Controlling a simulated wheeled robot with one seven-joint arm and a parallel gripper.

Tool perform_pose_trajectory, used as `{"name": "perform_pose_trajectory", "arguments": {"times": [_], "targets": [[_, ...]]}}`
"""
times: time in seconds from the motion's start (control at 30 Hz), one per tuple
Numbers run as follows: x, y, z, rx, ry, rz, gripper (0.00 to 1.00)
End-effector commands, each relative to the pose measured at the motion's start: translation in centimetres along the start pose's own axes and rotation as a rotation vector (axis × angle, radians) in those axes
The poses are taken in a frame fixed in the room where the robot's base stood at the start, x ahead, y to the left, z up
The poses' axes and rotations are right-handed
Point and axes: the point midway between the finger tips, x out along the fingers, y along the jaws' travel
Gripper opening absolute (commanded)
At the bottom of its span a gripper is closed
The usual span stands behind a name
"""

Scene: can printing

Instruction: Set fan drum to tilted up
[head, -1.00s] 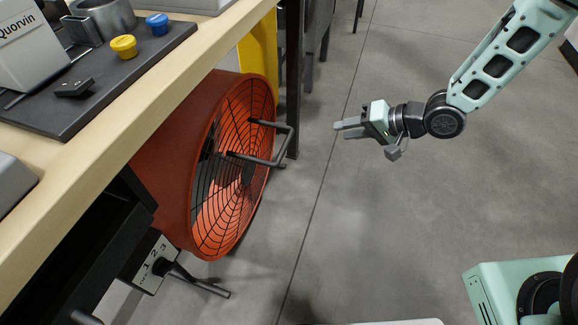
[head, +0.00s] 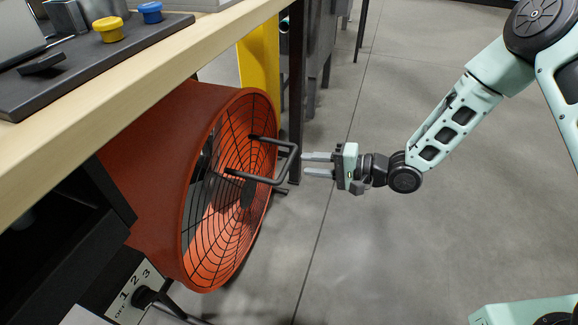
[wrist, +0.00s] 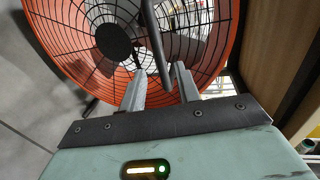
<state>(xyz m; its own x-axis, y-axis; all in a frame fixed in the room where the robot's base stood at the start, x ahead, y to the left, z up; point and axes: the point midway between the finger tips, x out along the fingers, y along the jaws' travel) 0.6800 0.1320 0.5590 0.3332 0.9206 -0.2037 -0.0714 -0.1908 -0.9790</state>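The fan drum (head: 150,160) is a large orange cylinder under the workbench, with a black wire grille (head: 235,190) over its right-facing front. A dark bent handle bar (head: 280,178) sticks out from the grille. My gripper (head: 304,164) is just right of the handle bar, with its fingers pointing at it. In the wrist view, the two grey fingers of my gripper (wrist: 160,78) are apart, and the handle bar (wrist: 155,40) shows in line with the gap between them. I cannot tell whether they touch it. The grille (wrist: 100,40) fills the background there.
The wooden workbench (head: 150,75) overhangs the drum. A dark table leg (head: 297,90) and a yellow panel (head: 258,62) stand behind it. A switch box (head: 133,288) marked with numbers is below left. The floor (head: 400,250) to the right is clear.

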Motion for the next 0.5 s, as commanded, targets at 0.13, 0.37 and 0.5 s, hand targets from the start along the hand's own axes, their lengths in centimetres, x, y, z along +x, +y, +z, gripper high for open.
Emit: {"name": "perform_pose_trajectory", "arguments": {"times": [0.13, 0.37, 0.5], "targets": [[3.1, 0.2, 0.1, -0.002, -0.002, -0.001, 0.33], [6.0, 0.1, 0.0, 0.0, 0.0, 0.0, 0.33], [6.6, 0.0, 0.0, 0.0, 0.0, 0.0, 0.33]]}}
